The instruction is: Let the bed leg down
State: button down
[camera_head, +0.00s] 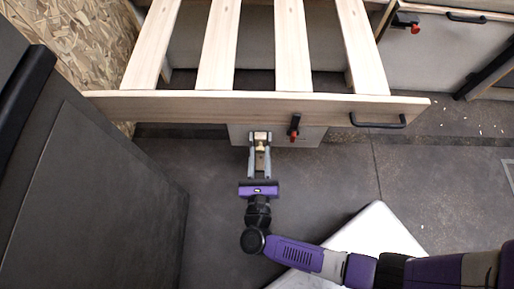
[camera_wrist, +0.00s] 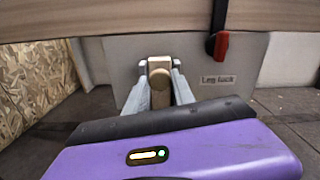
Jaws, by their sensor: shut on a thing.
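The bed (camera_head: 262,104) has a pale wooden front rail and light slats. A grey panel (camera_head: 313,134) shows below the rail; it seems to be the leg, also seen in the wrist view (camera_wrist: 122,58). A label on it seems to read "Leg lock" (camera_wrist: 218,80). A black lever with a red tip (camera_head: 294,127) hangs over the rail and shows at upper right in the wrist view (camera_wrist: 221,45).
A black handle (camera_head: 378,122) is on the rail's right part. A dark cabinet (camera_head: 90,200) stands at left, before a chipboard wall (camera_head: 75,35). Another red-tipped lever (camera_head: 414,28) is at upper right.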

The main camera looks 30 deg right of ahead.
jog(key=shift+f, duration=0.3)
jog(key=c, duration=1.2)
grip_release()
jog(key=shift+c, duration=0.2)
jog(key=shift+o, duration=0.9)
jog(key=shift+r, duration=0.1)
jog(key=p+v, duration=0.1)
jog(key=v, duration=0.7)
